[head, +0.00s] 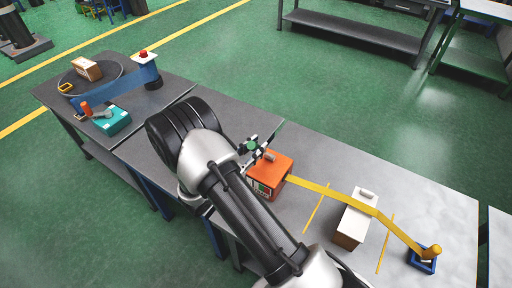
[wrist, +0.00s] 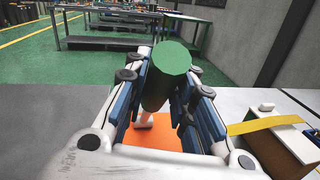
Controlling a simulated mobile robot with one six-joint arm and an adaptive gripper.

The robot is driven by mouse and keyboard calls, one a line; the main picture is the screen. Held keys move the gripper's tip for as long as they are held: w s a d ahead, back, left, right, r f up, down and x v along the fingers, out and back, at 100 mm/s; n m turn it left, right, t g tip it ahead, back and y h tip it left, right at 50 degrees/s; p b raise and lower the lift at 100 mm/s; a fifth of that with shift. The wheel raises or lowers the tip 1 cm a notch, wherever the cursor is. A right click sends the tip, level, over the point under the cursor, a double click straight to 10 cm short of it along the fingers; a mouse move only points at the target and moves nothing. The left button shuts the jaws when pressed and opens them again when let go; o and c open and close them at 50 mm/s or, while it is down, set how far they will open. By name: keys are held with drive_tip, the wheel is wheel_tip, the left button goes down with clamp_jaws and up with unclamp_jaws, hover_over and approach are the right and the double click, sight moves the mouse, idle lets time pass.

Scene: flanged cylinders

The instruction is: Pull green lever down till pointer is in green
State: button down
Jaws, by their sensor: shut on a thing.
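The green lever (wrist: 170,75) stands up between my fingers in the wrist view, its round green end facing the camera. A little of it also shows in the head view (head: 253,146). My gripper (head: 262,150) is shut on it, with a blue-padded finger on either side. The lever rises from an orange box (head: 274,168), whose top also shows below the fingers in the wrist view (wrist: 160,137). A small scale (head: 260,187) is on the box's front, partly behind my arm. The pointer is too small to make out.
A yellow strap (head: 320,190) runs right from the orange box over a white-topped box (head: 357,215) to a blue holder (head: 424,260). A teal box (head: 110,119) with an orange-ended handle and a turntable (head: 110,70) stand on the left table.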

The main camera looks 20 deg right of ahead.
drive_tip(key=a+f+h+b, duration=0.1)
drive_tip(key=b, duration=0.1)
drive_tip(key=s+a+f+b, duration=0.1)
drive_tip(key=b, duration=0.1)
drive_tip(key=shift+s+a+f+t+h, duration=0.1)
drive_tip(key=shift+s+f+t+h, duration=0.1)
drive_tip(key=shift+s+t+h, duration=0.15)
drive_tip(key=c, duration=1.3)
unclamp_jaws()
drive_tip(key=v, duration=1.2)
drive_tip(key=shift+f, duration=0.1)
